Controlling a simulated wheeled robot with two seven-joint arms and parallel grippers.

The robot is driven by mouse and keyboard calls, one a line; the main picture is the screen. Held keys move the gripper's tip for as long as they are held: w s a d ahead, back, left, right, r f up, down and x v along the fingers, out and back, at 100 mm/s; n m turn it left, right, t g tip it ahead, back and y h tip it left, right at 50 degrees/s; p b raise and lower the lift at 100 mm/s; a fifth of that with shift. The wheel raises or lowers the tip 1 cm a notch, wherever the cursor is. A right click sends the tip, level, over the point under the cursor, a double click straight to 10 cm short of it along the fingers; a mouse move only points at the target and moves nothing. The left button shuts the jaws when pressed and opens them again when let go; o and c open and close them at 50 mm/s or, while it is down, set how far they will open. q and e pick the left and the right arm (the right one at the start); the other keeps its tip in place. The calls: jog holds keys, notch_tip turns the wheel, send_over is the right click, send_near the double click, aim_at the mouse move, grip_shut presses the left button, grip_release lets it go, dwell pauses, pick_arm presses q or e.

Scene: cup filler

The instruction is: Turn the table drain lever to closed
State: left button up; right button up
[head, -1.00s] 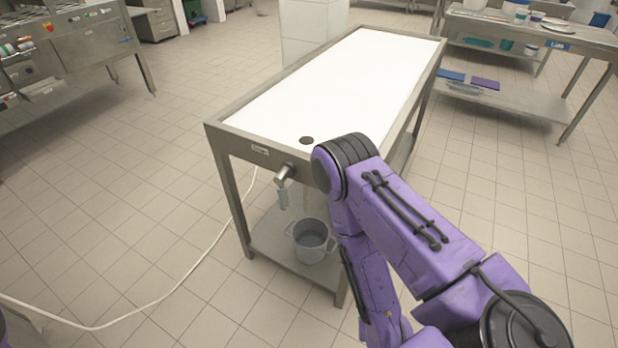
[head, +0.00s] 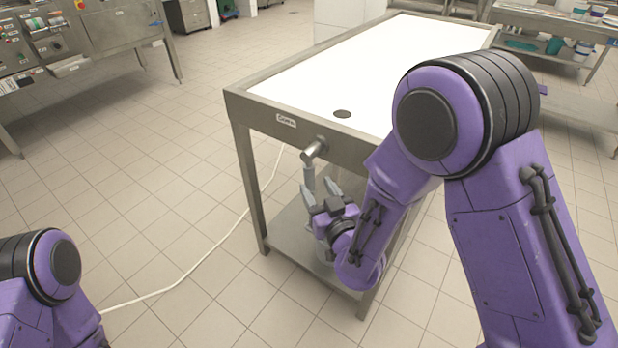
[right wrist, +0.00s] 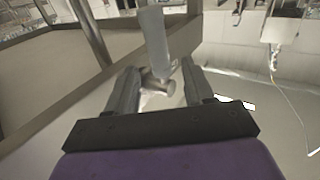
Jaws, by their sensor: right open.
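A metal drain pipe (head: 315,149) sticks out below the front edge. A pale grey bar, seemingly the drain lever (head: 309,176), hangs from it; it also shows in the right wrist view (right wrist: 153,45). My right gripper (head: 320,190) is open just below the pipe, its fingers pointing up beside the lever's lower end. In the wrist view the bar appears between the open fingers (right wrist: 161,85); contact cannot be told. My left gripper is not in view.
The table has a lower shelf (head: 285,240) and a front leg (head: 250,185) near my right arm. A white cable (head: 210,252) runs over the tiled floor. A machine (head: 75,50) stands at far left.

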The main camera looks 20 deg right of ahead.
aim_at(311, 178)
jog(key=w, duration=0.6)
jog(key=shift+w+a+f, duration=0.1)
jog(key=shift+a, duration=0.05)
